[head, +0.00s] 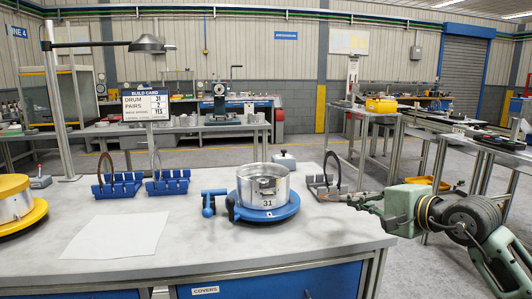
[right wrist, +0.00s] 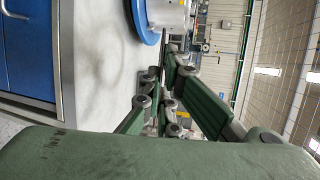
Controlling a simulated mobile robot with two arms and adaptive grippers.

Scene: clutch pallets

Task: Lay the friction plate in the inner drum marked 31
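The silver drum marked 31 (head: 250,186) stands open-topped on a round blue base (head: 282,214) near the table's middle, with metal parts inside. Part of it shows at the top of the right wrist view (right wrist: 166,12). My right gripper (head: 353,200) is right of the drum, low over the table's right edge. My left gripper is out of view.
Blue racks (head: 118,188) (head: 167,184) hold upright rings at left. A grey rack (head: 320,184) with a dark ring stands behind the held plate. A white sheet (head: 115,236) and yellow-topped drum (head: 14,200) are left; the front right is clear.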

